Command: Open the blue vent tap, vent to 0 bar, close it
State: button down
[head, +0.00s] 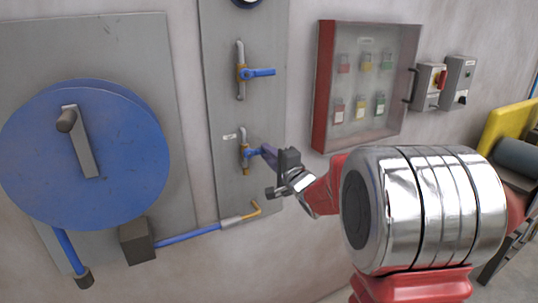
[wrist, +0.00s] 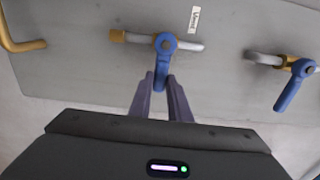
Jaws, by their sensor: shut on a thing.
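The vent tap's blue handle (head: 252,153) is on the lower pipe of the grey panel (head: 220,95), beside a small white label. In the wrist view the blue handle (wrist: 164,58) sits on a brass and steel pipe, and the label (wrist: 195,18) seems to read "Vent". The handle points across its pipe. My gripper (head: 267,153) reaches in from the right. In the wrist view its two purple fingers (wrist: 161,88) are shut on the free end of the handle, hiding that end.
A second blue-handled tap (head: 258,73) sits above, also in the wrist view (wrist: 292,88). The gauge (head: 246,3) is mostly cut off and unreadable. A bent brass outlet (head: 252,208) lies below. A red-framed padlock box (head: 325,90) is right; a big blue disc (head: 120,150) is left.

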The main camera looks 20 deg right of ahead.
jog(key=shift+d+f, duration=0.25)
jog(key=c, duration=2)
grip_release()
jog(key=shift+c, duration=0.2)
jog(key=o, duration=0.4)
jog(key=shift+a+r, duration=0.15)
jog(key=shift+s, duration=0.2)
jog(key=s+d, duration=0.2)
jog(key=s, duration=1.1)
jog(key=shift+s, duration=0.2)
